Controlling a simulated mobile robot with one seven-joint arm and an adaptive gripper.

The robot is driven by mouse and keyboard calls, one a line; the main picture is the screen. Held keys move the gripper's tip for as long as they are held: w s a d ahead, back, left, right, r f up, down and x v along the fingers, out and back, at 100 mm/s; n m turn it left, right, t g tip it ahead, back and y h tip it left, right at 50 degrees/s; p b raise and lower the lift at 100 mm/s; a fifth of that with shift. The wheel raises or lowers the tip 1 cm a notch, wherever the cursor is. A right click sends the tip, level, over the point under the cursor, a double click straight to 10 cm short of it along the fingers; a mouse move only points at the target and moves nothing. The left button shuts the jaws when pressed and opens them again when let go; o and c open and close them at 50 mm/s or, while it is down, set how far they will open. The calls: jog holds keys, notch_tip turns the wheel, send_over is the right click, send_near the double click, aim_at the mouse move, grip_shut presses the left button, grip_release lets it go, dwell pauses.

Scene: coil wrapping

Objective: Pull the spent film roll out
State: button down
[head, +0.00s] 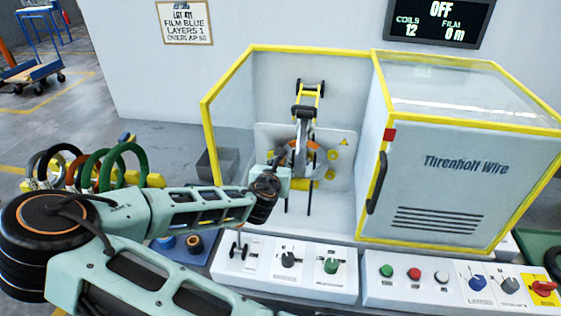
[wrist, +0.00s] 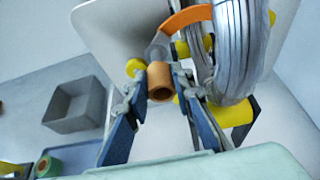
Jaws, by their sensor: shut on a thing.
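The spent film roll (wrist: 160,80) is a bare brown cardboard core in the wrist view, its open end facing the camera. My gripper (wrist: 158,84) has one finger on each side of the core and is shut on it. The core sits at a grey holder beside the orange ring piece (wrist: 187,18); I cannot tell whether it is still on its spindle. In the head view my gripper (head: 284,176) reaches into the open yellow-framed bay of the wrapping machine (head: 330,75), and the core is hidden or too small to make out.
A silver wire coil (wrist: 232,45) hangs close to the right of my fingers. An empty grey bin (wrist: 62,122) stands to the left, also in the head view (head: 203,170). The control panel (head: 262,262) lies below my arm. The hinged door (head: 440,165) stands right of the bay.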

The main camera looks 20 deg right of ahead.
jog(key=shift+s+a+p, duration=0.2)
jog(key=shift+s+a, duration=0.4)
jog(key=shift+s, duration=0.25)
jog(key=shift+s+a+p, duration=0.15)
jog(key=shift+s+a, duration=0.4)
jog(key=shift+s, duration=0.3)
